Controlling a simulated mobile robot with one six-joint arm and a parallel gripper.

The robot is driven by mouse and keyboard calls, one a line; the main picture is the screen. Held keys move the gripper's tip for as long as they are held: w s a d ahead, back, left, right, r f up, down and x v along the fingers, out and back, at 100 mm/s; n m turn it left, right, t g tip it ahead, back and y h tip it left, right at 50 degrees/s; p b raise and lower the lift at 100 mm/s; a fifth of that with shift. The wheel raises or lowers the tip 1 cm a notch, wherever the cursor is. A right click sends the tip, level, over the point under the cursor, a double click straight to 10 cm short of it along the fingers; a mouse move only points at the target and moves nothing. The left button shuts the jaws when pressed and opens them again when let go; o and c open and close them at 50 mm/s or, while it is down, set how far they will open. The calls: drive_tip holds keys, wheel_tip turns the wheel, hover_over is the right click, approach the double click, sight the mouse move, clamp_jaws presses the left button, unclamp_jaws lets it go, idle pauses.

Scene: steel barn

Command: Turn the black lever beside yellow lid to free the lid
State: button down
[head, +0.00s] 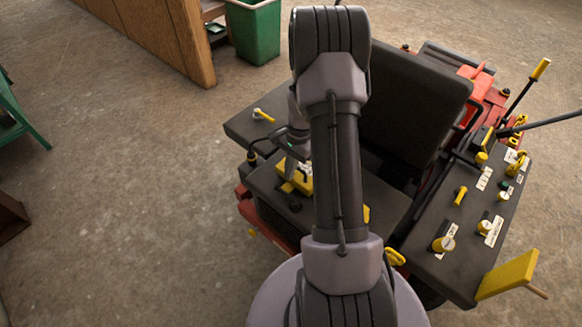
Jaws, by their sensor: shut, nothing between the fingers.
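The yellow lid (285,171) lies on the dark top panel of the red machine, left of my arm. A small black part (294,206), which looks like the lever, sits just in front of the lid; its exact shape and angle are too small to tell. My gripper (303,171) points down over the lid area, shut and empty. I cannot tell whether it touches the lid or the lever. My forearm hides the right side of this panel and part of the lid.
A black seat back (412,105) rises right of my arm. A right-hand console (462,215) carries several yellow knobs, with tall levers behind it. A yellow paddle (507,275) sticks out at the right. A green bin (255,32) stands behind.

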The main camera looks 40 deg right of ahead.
sight(285, 190)
drive_tip(key=b+x, duration=0.1)
drive_tip(key=x, duration=0.3)
drive_tip(key=shift+a+f, duration=0.15)
drive_tip(key=shift+f, duration=0.2)
drive_tip(key=shift+w+a+r+n, duration=0.1)
drive_tip(key=shift+n, duration=0.2)
